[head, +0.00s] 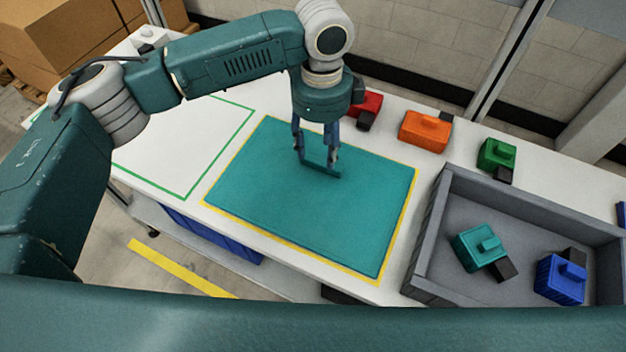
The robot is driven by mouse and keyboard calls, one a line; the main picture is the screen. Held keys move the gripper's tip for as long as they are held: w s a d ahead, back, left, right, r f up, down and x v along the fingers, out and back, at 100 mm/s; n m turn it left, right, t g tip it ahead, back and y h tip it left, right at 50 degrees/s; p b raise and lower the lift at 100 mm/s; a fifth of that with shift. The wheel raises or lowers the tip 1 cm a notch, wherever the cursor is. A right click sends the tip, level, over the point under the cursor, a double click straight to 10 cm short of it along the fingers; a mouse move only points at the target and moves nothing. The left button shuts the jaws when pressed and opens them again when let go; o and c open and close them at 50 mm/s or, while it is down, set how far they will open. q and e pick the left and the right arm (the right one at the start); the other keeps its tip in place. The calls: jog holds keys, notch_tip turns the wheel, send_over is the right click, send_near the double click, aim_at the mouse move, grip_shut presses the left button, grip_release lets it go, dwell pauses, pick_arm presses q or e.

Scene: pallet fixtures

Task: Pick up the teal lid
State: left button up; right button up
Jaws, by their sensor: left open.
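The teal lid (290,215) is a flat rectangular panel lying inside a yellow outline on the white table. A teal bar like a handle (322,171) shows near its far middle part. My left gripper (317,158) points down over the lid, its open fingers right at the bar. I cannot tell whether the fingers touch the bar or stand around it. My right gripper is not in view.
A grey tray (437,225) on the right holds a teal block (476,247) and a blue block (560,279). Red (367,103), orange (425,131) and green (496,154) blocks stand along the back. A green-outlined area (170,150) on the left looks clear.

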aim_at(320, 164)
pick_arm(q)
notch_tip(320, 164, down, 5)
jog(key=shift+w+d+f+p, duration=0.1)
jog(key=shift+w+d+p, duration=0.05)
jog(key=shift+p, duration=0.5)
jog(key=shift+c, duration=0.5)
grip_shut()
